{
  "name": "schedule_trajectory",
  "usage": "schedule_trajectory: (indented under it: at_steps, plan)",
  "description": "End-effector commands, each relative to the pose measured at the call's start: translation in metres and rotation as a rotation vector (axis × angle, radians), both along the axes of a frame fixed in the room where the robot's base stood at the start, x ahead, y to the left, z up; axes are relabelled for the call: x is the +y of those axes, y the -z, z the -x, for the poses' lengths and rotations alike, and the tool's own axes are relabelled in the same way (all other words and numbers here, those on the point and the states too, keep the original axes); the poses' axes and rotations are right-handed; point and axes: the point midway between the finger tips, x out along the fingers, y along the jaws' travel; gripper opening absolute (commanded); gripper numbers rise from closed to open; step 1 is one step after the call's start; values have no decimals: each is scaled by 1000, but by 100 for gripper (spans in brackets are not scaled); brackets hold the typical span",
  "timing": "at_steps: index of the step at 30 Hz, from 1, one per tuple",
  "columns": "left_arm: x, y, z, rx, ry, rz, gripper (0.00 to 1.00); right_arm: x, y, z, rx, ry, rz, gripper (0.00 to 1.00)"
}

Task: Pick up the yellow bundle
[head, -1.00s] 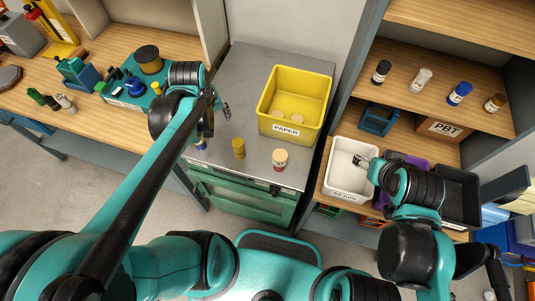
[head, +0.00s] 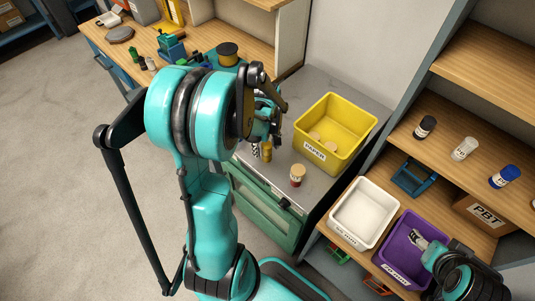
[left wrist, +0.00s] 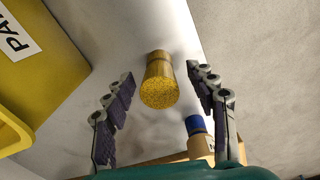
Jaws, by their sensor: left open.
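The yellow bundle (head: 267,153) stands upright on the grey metal cabinet top, left of a round-topped bundle (head: 297,175). In the left wrist view the yellow bundle (left wrist: 160,82) shows its speckled yellow end between the finger tips of my open left gripper (left wrist: 160,76), with a gap on both sides. The fingers are not closed on it. In the head view my left arm and wrist hide part of the cabinet top beside the bundle. My right gripper (head: 418,238) is over the purple bin; its finger opening is too small to tell.
A yellow bin (head: 355,150) labelled PAPER stands behind and right of the bundle. A white bin (head: 347,228) and purple bin (head: 393,260) sit on the shelf to the right.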

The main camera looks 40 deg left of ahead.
Motion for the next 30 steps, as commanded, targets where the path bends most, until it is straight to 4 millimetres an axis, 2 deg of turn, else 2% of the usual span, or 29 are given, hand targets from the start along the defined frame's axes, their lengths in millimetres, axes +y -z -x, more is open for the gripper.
schedule_trajectory:
  at_steps: [1,4,13,19,30]
  plan:
    - [-1,12,0,0,1,0,57,0,7,0,0,0,0,62]
    - [-1,23,0,0,1,0,57,0,10,0,0,0,0,62]
    - [-1,26,0,0,1,0,57,0,10,0,0,0,0,62]
    - [-1,26,0,0,1,0,4,0,10,0,0,0,0,62]
    - [-1,23,0,-1,1,0,3,0,9,0,0,0,0,62]
